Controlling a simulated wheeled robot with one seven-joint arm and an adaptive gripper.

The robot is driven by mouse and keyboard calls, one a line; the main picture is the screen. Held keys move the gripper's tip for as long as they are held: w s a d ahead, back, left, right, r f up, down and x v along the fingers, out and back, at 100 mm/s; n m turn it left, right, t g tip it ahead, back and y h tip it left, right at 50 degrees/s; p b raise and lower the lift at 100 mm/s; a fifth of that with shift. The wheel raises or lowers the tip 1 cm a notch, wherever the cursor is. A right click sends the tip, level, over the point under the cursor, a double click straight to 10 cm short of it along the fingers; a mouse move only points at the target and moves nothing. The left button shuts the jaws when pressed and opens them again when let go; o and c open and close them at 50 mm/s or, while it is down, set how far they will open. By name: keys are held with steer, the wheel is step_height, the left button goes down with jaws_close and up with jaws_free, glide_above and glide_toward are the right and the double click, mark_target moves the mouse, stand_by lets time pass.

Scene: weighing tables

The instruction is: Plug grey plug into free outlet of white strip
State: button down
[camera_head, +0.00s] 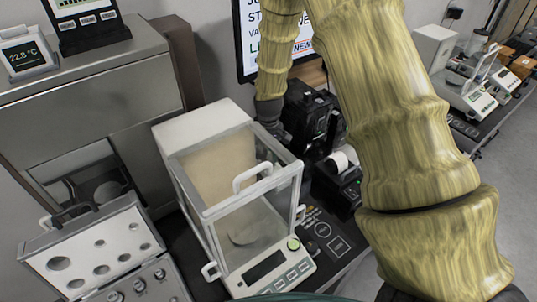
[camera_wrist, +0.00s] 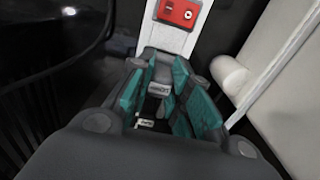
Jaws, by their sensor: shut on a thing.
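The white strip (camera_wrist: 178,40) shows in the wrist view, running from the top centre down to my gripper, with a red switch (camera_wrist: 179,12) on it. My gripper (camera_wrist: 165,97) has teal finger pads and is closed around the grey plug (camera_wrist: 159,88), of which only small parts show between the fingers. The plug is close to the strip's near part; whether they touch I cannot tell. The outlets are hidden behind the fingers. In the head view my arm reaches down behind the balance, and the gripper, plug and strip are hidden.
A glass-sided balance (camera_head: 262,262) stands in front of my arm's end. A black printer (camera_head: 345,178) is to its right, and an open weight case (camera_head: 100,250) to its left. In the wrist view a white wall-like body (camera_wrist: 290,80) is close on the right.

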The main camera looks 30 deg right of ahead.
steer(key=shift+f, duration=0.6)
steer(key=c, duration=1.3)
jaws_free()
steer(key=shift+o, duration=0.2)
step_height(320, 180, up, 12)
